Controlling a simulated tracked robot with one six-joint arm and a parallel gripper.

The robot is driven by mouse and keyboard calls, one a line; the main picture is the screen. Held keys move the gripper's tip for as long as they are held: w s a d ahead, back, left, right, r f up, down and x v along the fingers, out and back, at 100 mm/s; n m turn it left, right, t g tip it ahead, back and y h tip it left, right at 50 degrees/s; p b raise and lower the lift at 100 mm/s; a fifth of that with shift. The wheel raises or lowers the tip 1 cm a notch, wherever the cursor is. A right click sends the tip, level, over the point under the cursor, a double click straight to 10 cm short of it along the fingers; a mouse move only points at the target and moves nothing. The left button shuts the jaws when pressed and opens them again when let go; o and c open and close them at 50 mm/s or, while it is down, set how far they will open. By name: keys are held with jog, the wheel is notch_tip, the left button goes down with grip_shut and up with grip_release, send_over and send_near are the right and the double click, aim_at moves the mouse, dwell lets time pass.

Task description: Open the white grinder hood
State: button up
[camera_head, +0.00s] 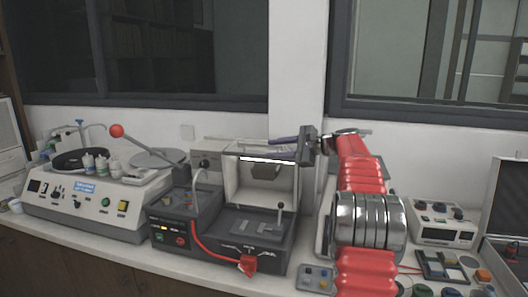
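The white grinder hood (231,184) is a pale box on the dark grinder (262,228) in the middle of the bench. A bright strip runs along its upper front edge. The inside of the chamber shows, with a dark block in it; I cannot tell whether a clear panel covers the front. My gripper (272,147) is at the hood's top right edge, with its fingers pointing left across the upper part. The fingers look parted, with nothing seen between them. Whether they touch the hood is unclear.
A red-knobbed lever (117,131) rises left of the hood. A red hose (212,254) hangs at the grinder's front. A polishing machine (98,200) stands left. A small control box (315,278) and a white instrument (440,224) are right. A wall and windows stand behind.

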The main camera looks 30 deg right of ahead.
jog(key=v, duration=0.6)
